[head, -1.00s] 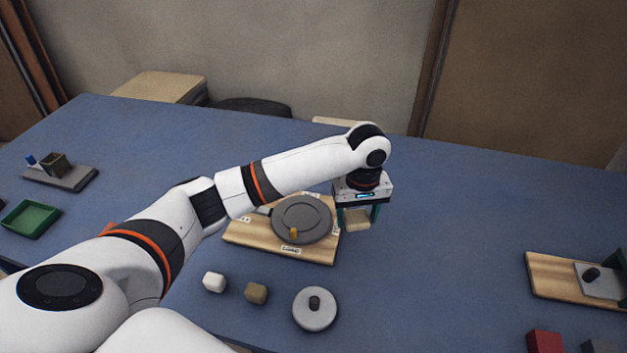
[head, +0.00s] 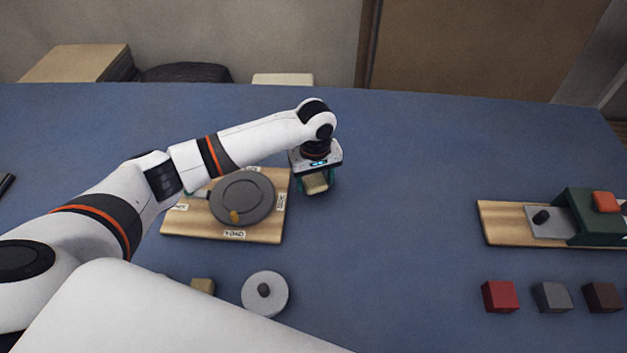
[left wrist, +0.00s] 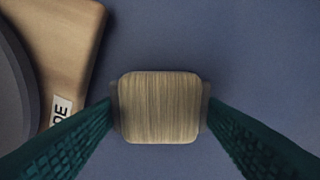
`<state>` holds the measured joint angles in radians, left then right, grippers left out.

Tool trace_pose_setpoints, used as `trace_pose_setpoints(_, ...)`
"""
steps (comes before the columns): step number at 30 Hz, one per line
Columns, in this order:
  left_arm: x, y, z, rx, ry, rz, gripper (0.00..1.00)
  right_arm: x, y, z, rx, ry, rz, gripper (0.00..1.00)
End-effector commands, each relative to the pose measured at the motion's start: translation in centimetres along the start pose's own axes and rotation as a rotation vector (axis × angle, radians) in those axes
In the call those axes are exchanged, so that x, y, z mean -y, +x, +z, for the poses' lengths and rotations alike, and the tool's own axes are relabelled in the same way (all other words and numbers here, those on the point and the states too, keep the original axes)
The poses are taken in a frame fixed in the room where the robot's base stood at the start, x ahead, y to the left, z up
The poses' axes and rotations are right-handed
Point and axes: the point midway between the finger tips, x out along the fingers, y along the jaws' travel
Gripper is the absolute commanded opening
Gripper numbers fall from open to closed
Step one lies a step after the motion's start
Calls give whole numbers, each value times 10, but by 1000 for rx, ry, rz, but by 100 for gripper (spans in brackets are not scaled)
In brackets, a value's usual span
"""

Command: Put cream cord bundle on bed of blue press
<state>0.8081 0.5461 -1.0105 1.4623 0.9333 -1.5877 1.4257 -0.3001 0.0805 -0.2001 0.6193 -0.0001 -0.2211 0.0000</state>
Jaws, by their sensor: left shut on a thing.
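The cream cord bundle (head: 317,184) is a small pale block with fine ridges. My left gripper (head: 315,190) is shut on it and holds it just right of the round-plate board. In the left wrist view the cord bundle (left wrist: 160,107) sits between both green fingers, with the blue table behind it. I cannot make out a blue press in the current views. My right gripper is not in view.
The wooden board (head: 262,232) carries a grey round plate (head: 243,200) and labels. A grey disc (head: 264,293) and a tan block (head: 203,286) lie in front. At right are a green device (head: 592,222) on a board and several blocks (head: 500,296). The middle is clear.

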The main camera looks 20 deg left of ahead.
Motion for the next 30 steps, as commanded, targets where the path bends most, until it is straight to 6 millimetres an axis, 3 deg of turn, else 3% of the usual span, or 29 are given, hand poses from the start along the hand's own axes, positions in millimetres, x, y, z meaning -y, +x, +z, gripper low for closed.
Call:
trace_pose_setpoints(3,0,15,0,0,0,1,41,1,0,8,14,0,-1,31)
trace_pose_setpoints(13,0,18,0,1,0,1,41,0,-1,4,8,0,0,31)
trace_pose_setpoints(14,0,18,0,1,1,1,64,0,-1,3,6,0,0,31)
trace_pose_setpoints(18,0,18,0,1,1,0,84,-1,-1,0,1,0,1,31)
trace_pose_setpoints(26,0,17,0,2,1,0,84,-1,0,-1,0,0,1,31)
trace_pose_setpoints(30,1,7,0,1,1,-3,84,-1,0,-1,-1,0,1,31)
